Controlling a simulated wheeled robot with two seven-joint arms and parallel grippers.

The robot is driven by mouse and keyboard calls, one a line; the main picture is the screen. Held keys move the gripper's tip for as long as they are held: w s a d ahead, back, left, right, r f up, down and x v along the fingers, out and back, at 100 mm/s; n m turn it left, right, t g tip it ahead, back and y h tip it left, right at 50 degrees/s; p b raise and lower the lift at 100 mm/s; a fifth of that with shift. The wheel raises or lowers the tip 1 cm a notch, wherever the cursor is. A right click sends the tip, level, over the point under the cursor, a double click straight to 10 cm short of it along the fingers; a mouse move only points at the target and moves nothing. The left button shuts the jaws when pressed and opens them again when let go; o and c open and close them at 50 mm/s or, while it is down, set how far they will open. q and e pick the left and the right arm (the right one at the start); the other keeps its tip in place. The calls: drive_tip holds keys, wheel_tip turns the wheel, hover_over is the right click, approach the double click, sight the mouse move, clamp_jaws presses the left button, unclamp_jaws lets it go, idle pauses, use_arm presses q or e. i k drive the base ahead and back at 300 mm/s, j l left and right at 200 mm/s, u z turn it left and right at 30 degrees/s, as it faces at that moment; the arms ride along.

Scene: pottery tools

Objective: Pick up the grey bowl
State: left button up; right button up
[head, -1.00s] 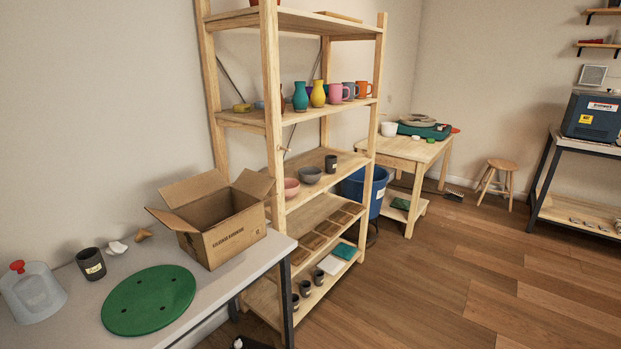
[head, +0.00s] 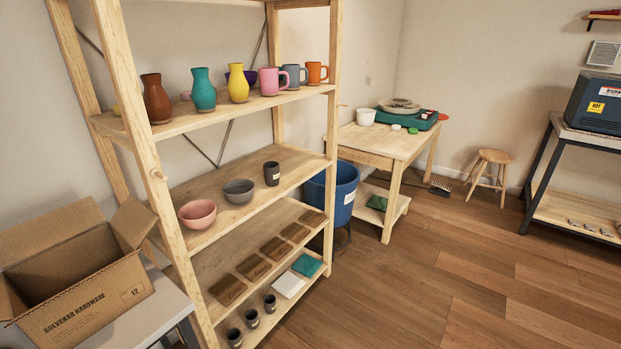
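The grey bowl (head: 238,191) sits upright on the middle shelf of the wooden shelving unit (head: 240,221). It stands between a pink bowl (head: 198,214) on its left and a dark cup (head: 271,173) on its right. Nothing covers it from this view. Neither of my grippers shows in the head view.
Vases and mugs line the shelf above, including a yellow vase (head: 238,84). Tiles and small dark cups fill the lower shelf. A cardboard box (head: 86,290) stands on the table at the lower left. A blue bucket (head: 340,193) is beyond the shelves. Wooden floor (head: 440,270) is clear at right.

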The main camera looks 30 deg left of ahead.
sight(237, 191)
drive_tip(key=i+u, duration=0.1)
drive_tip(key=i, duration=0.35)
drive_tip(key=i+l+u, duration=0.1)
drive_tip(key=i, duration=0.3)
drive_tip(key=i+l, duration=0.2)
drive_tip(key=i, duration=0.25)
drive_tip(key=u, duration=0.05)
